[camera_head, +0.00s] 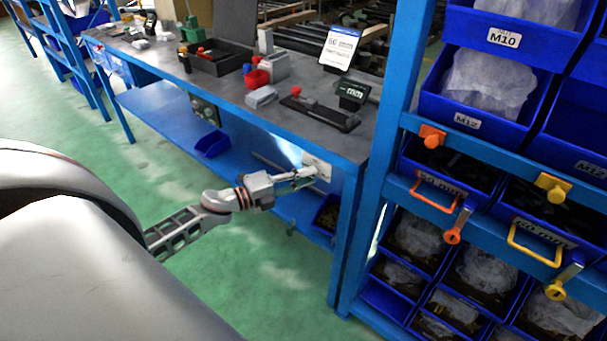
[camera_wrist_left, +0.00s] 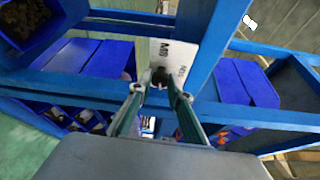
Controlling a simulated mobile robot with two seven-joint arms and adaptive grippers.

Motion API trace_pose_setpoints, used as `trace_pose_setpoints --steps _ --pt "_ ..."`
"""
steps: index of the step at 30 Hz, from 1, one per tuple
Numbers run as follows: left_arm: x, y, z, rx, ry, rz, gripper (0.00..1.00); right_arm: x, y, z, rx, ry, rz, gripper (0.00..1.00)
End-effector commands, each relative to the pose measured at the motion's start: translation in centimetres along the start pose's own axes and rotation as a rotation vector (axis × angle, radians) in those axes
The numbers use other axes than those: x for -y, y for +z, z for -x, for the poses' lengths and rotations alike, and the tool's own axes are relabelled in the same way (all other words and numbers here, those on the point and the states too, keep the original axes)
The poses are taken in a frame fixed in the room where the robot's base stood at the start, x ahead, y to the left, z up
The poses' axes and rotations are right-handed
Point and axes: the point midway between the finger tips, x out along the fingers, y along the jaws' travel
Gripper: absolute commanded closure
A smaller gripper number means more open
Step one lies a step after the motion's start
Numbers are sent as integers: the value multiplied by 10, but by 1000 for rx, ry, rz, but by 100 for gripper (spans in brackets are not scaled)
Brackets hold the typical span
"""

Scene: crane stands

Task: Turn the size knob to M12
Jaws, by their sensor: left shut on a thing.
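The size knob (camera_wrist_left: 160,74) is a small dark knob on a white plate (camera_wrist_left: 178,58) in the left wrist view. The knob's pointer direction is too small to tell. My right gripper is not in view.
The grey workbench (camera_head: 215,75) with blue legs stands above the gripper. A blue rack (camera_head: 390,130) with bins and hanging orange and yellow handles stands close to the right. A small blue bin (camera_head: 212,145) sits on the lower shelf. The green floor is clear at front left.

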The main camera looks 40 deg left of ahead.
Motion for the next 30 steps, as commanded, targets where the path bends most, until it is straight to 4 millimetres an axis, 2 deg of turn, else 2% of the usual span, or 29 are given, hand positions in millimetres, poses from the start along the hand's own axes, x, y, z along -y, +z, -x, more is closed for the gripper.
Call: trace_pose_setpoints --steps 9,26,27,28,30 --pt "2 0 0 -1 47 -114 100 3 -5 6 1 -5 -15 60" --pt "0 0 0 0 58 -136 100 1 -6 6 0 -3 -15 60" --pt "0 0 0 0 57 -136 71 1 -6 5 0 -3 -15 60" --pt "0 0 0 0 57 -136 65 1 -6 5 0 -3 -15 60" --pt "0 0 0 0 57 -136 65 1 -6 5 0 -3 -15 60"
